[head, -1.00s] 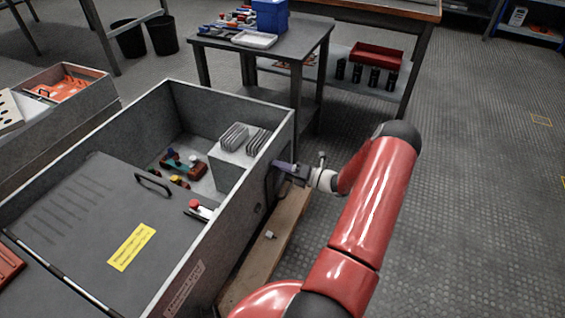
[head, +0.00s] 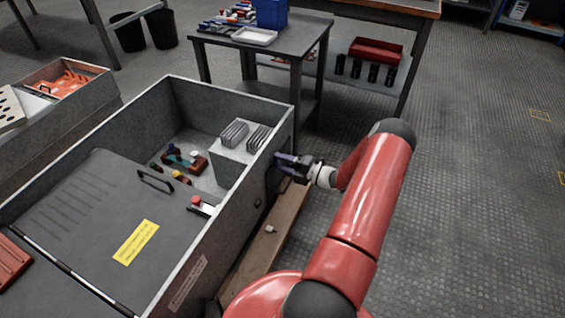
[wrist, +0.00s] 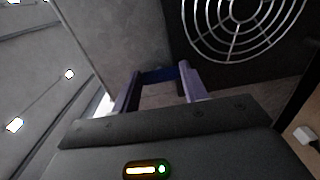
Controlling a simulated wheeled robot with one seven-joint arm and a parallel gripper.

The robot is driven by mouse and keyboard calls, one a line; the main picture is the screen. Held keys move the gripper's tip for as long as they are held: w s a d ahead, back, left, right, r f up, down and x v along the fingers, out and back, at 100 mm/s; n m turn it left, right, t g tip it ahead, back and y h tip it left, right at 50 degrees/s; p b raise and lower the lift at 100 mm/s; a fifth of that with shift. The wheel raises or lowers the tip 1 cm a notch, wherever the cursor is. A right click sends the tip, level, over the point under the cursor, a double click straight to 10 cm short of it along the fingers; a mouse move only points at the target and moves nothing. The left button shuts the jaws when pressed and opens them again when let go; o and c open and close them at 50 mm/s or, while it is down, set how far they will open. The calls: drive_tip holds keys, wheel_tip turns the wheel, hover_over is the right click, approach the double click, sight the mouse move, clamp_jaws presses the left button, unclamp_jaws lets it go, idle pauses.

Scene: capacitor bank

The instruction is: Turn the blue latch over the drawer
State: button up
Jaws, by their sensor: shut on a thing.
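My gripper (head: 288,160) is at the outer right side wall of the grey cabinet (head: 225,205), near its far end. In the wrist view, the two purple-grey fingers of my gripper (wrist: 160,90) reach toward the grey wall. A dark blue bar, the latch (wrist: 158,74), lies between the fingertips, and my gripper is shut on it. The latch's pivot and full shape are hidden by the fingers. In the head view my gripper covers the latch. I cannot make out the drawer clearly.
A round fan grille (wrist: 240,22) is close beside the fingers. A wooden board (head: 268,245) lies along the cabinet's foot. A grey table (head: 265,60) with a blue bin (head: 272,14) stands behind. The floor to the right is clear.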

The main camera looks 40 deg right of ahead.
drive_tip(key=shift+d, duration=0.1)
drive_tip(key=o, duration=1)
drive_tip(key=v, duration=0.7)
drive_tip(key=shift+s+d, duration=0.15)
drive_tip(key=shift+s, duration=0.25)
